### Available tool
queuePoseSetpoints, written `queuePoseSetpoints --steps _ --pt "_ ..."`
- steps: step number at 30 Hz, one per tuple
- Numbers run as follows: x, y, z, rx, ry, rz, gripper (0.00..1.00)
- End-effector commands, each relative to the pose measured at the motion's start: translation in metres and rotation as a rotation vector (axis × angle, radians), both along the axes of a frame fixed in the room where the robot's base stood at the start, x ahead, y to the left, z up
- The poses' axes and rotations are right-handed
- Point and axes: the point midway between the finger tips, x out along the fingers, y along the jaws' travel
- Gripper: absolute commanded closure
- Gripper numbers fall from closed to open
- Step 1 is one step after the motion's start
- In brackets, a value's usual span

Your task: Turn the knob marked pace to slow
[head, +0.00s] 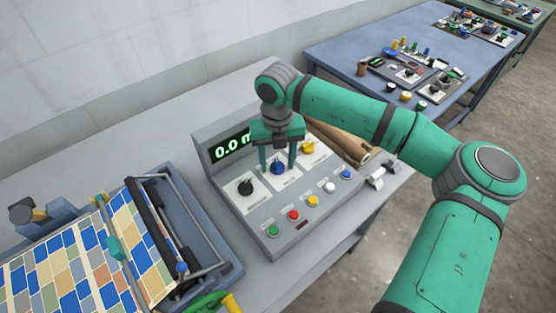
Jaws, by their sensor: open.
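A grey control console (217,177) stands on the bench with three knobs on white plates. The black knob (245,188) is on the left, the blue knob (278,168) in the middle and the yellow knob (307,147) on the right. The labels are too small to read, so I cannot tell which knob is marked pace. My gripper (278,170) is open and points down over the blue knob, with one finger on each side of it. I cannot tell whether the fingers touch it. The fingers and wrist hide part of the middle plate and the display.
The display (233,146) reads 0.0 with the rest hidden. Several coloured buttons, including a red one (294,215), line the console's front. A blue-framed press with patterned sheet (70,260) stands left. A brown roll (340,140) lies behind the console. A blue table (345,55) stands farther back.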

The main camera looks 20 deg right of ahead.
Motion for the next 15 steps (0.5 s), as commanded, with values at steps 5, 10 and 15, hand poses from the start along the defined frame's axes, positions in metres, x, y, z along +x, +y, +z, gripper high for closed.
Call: queuePoseSetpoints --steps 5,10,15 --pt "0.0001 0.0006 0.0002 0.000 0.000 0.001 0.63" --pt "-0.0003 0.0002 0.0003 0.001 0.001 0.000 0.90" --pt "-0.0012 -0.0009 0.0004 0.001 0.002 0.007 0.90"
